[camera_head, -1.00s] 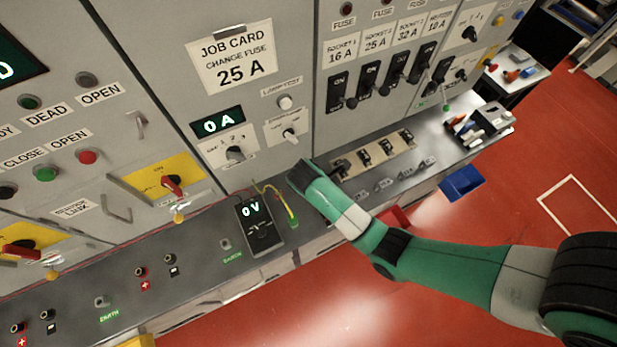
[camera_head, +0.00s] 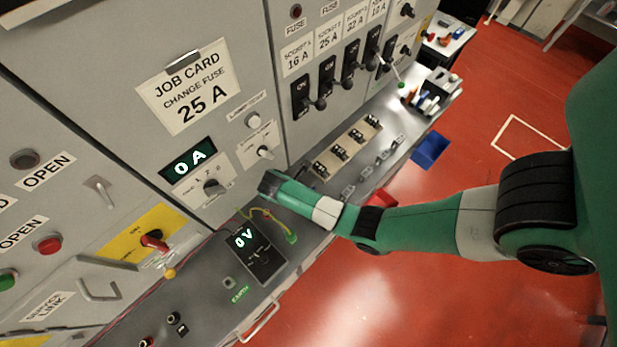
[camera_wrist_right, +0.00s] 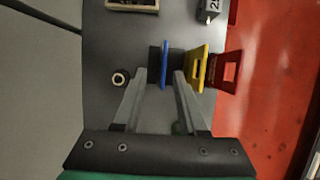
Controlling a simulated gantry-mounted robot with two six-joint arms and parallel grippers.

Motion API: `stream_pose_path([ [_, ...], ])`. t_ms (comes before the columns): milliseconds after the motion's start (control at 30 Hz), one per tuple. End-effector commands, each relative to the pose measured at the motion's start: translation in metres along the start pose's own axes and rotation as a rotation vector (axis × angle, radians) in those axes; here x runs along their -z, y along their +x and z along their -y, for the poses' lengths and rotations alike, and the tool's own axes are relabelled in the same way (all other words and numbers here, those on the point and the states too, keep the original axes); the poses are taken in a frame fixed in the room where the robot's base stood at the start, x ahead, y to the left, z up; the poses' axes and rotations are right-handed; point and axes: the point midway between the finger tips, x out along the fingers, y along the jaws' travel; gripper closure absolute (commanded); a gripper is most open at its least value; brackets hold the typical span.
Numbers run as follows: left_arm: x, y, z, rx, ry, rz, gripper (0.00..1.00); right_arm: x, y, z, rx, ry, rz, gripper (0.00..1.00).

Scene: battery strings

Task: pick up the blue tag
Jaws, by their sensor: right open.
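The blue tag (camera_wrist_right: 165,62) shows in the right wrist view, standing upright and seen nearly edge-on above the grey bench. My right gripper (camera_wrist_right: 160,76) is open, with one finger on each side of the blue tag in that view. I cannot tell whether either finger touches it. A yellow tag (camera_wrist_right: 197,68) stands just right of the right finger, and a red tag (camera_wrist_right: 228,72) is beyond it. In the head view my right arm covers the tags and its fingers do not show. My left gripper is not in view.
A round dark peg (camera_wrist_right: 120,77) stands left of the fingers. The bench edge and red floor (camera_wrist_right: 270,90) lie to the right. In the head view, a meter reading 0 V (camera_head: 258,258) lies on the bench left of my arm.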

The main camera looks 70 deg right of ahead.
Motion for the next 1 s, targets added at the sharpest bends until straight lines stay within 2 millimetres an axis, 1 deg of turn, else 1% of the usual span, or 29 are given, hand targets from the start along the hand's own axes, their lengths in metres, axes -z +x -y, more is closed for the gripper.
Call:
stream_pose_path([
  [67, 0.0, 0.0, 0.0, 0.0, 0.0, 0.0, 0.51, -0.001, 0.005, 0.001, 0.002, 0.0, 0.001, 0.59],
  [267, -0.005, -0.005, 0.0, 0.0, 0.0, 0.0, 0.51, -0.003, 0.04, 0.005, 0.005, 0.001, 0.001, 0.59],
  [333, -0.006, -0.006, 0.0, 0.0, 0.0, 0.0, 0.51, -0.003, 0.048, 0.004, 0.003, 0.001, 0.001, 0.59],
  [400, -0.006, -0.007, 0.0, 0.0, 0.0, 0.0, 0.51, -0.003, 0.052, 0.004, 0.002, 0.0, 0.0, 0.59],
  [600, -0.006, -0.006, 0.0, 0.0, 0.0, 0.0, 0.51, -0.003, 0.051, 0.004, 0.0, 0.0, 0.0, 0.59],
  [833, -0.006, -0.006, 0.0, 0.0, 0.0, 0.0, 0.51, -0.003, 0.051, 0.004, 0.0, 0.0, 0.0, 1.0],
  [1000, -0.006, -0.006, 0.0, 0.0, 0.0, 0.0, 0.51, -0.003, 0.051, 0.004, 0.0, 0.0, 0.0, 1.0],
])
